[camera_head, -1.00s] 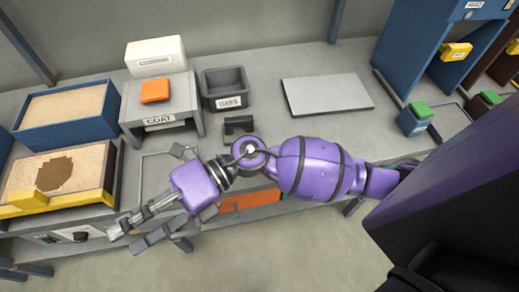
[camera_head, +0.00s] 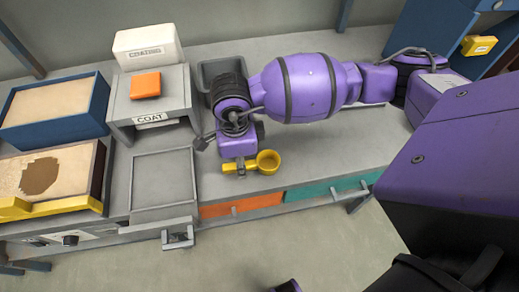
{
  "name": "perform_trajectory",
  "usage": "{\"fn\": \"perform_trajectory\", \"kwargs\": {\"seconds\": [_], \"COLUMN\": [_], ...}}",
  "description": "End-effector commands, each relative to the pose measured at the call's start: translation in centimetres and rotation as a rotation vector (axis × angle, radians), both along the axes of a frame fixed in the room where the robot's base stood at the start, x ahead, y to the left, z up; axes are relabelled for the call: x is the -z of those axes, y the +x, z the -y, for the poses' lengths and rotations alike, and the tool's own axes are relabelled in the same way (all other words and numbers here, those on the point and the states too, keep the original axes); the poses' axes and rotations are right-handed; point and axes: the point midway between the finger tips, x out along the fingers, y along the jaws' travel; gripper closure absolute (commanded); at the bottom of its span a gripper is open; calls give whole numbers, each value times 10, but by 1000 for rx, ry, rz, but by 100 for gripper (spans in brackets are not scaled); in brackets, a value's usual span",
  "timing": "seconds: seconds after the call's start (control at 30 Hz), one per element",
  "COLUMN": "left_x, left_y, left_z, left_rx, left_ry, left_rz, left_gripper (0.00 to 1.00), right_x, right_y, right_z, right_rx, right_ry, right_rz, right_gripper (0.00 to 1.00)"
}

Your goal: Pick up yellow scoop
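The yellow scoop (camera_head: 268,162) is near the front edge of the grey bench, its round cup to the right and its handle pointing left. My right gripper (camera_head: 241,173) points down at the handle, with its fingers at the handle just left of the cup. The wrist and palm cover much of the fingers, so I cannot tell whether they are closed on the handle. I also cannot tell whether the scoop rests on the bench or is slightly raised. My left gripper is not in view.
An orange block (camera_head: 145,85) lies on the grey COAT stand (camera_head: 120,114), with a white COATING box (camera_head: 147,46) behind. A dark bin (camera_head: 207,71) is partly hidden by my arm. Left are a blue sand box (camera_head: 50,130) and a yellow-edged sand tray (camera_head: 75,206). A grey framed panel (camera_head: 162,180) lies in front.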

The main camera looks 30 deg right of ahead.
Motion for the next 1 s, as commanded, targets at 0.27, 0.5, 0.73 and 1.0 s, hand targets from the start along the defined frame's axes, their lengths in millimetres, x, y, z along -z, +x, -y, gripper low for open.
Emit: {"fn": "perform_trajectory", "kwargs": {"seconds": [0.27, 0.5, 0.73, 1.0], "left_x": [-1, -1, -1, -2], "left_y": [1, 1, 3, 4], "left_z": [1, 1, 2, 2], "left_rx": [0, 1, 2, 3], "left_ry": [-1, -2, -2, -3], "left_rz": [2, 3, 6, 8], "left_gripper": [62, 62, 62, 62], "right_x": [26, 26, 26, 26], "right_y": [0, 0, 0, 0], "right_z": [0, 0, 0, 0], "right_rx": [0, 0, 1, 1], "right_ry": [2, 2, 2, 2], "right_rz": [1, 0, 0, 0], "right_gripper": [59, 67, 97, 100]}}
